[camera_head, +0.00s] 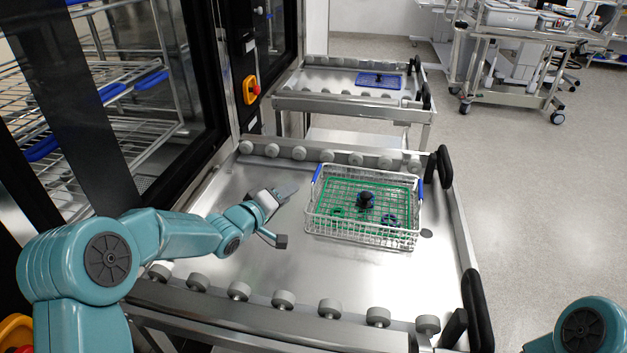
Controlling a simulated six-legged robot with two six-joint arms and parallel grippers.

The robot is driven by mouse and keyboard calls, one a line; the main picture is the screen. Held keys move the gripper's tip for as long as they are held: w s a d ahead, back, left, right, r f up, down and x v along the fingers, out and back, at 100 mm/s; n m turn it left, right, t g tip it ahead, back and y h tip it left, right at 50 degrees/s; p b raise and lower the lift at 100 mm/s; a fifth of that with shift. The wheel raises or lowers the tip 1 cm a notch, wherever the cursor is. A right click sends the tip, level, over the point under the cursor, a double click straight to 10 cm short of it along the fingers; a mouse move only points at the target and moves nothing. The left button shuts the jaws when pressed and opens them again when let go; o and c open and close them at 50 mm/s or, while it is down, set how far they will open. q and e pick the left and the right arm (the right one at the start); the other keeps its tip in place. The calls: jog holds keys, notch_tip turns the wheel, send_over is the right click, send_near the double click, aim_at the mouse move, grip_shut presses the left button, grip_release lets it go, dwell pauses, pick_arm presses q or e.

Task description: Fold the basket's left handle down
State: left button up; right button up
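The wire basket (360,237) stands on the steel table in the head view. Its left handle (317,173) has a blue grip and sticks up at the basket's left end. Its right handle (420,189) is also blue and sits at the right end. My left gripper (285,215) is open and empty, to the left of the basket and apart from it, with its fingers spread. Of my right arm only a teal part shows at the lower right corner; its gripper is out of view.
A green mat (345,186) and several dark parts lie in the basket. Grey rollers (283,300) line the table's front and back edges. Black bumpers (477,310) stand at its right. A glass-doored washer is at the left.

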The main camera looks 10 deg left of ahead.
aim_at(315, 175)
pick_arm(q)
jog(key=p+x, duration=0.1)
jog(key=x, duration=1.2)
jog(key=shift+w+d+f, duration=0.1)
jog(key=shift+d, duration=0.1)
grip_shut()
